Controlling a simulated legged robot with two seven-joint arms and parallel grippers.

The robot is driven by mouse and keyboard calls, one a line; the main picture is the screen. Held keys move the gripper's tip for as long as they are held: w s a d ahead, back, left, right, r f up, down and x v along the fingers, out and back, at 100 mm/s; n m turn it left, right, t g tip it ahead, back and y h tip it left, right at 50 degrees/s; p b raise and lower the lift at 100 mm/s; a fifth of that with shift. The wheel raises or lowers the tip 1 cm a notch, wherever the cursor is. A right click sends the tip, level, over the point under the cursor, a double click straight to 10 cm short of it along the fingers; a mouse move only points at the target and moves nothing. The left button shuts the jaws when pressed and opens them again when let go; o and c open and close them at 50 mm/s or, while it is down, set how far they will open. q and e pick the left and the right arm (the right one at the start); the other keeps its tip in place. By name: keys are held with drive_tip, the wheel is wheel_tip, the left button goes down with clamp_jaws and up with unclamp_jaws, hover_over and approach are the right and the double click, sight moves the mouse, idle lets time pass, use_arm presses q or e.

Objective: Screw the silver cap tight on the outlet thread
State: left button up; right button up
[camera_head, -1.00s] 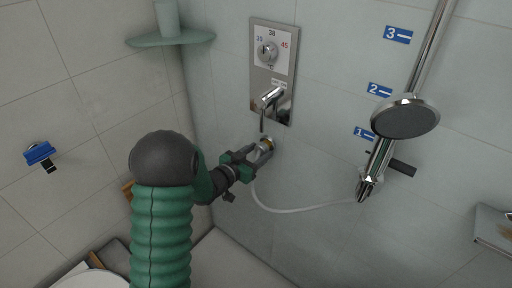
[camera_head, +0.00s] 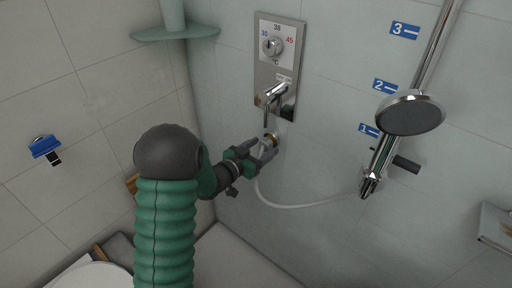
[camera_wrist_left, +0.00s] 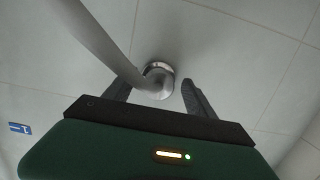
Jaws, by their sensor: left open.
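The brass-coloured outlet thread (camera_head: 271,137) sticks out of the wall below the mixer panel. My left gripper (camera_head: 267,151) is at this outlet, its fingers around the hose end. In the left wrist view, a round silver cap (camera_wrist_left: 158,68) with the pale hose end in front of it lies between the open fingers of my left gripper (camera_wrist_left: 156,84). A gap shows beside the right-hand finger. The fingers hide much of the cap in the head view, and I cannot tell how far it sits on the thread. My right gripper is not in view.
The pale hose (camera_head: 300,206) loops right to the shower rail. The mixer panel (camera_head: 290,60) and its spout (camera_head: 271,93) are just above my gripper. A hand shower (camera_head: 410,114) hangs at right, and a corner shelf (camera_head: 175,33) is at upper left.

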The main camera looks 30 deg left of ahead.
use_arm(q)
drive_tip(key=s+a+r+p, duration=0.1)
drive_tip(key=s+r+p, duration=0.1)
drive_tip(key=s+p, duration=1.1)
drive_tip(key=s, duration=0.3)
drive_tip(key=shift+s+a+r, duration=0.15)
drive_tip(key=shift+s+r, duration=0.2)
drive_tip(key=shift+w, duration=0.1)
drive_tip(key=w+d+f+g+y, duration=0.2)
drive_tip(key=w+d+f+g, duration=0.15)
drive_tip(key=d+g, duration=0.35)
drive_tip(key=s+d+r+g, duration=0.2)
drive_tip(key=s+d+g, duration=0.4)
drive_tip(key=s+d, duration=0.5)
drive_tip(key=shift+r+n+g+h, duration=0.3)
drive_tip(key=shift+n+h, duration=0.1)
drive_tip(key=shift+d+r, duration=0.1)
drive_tip(key=shift+d, duration=0.15)
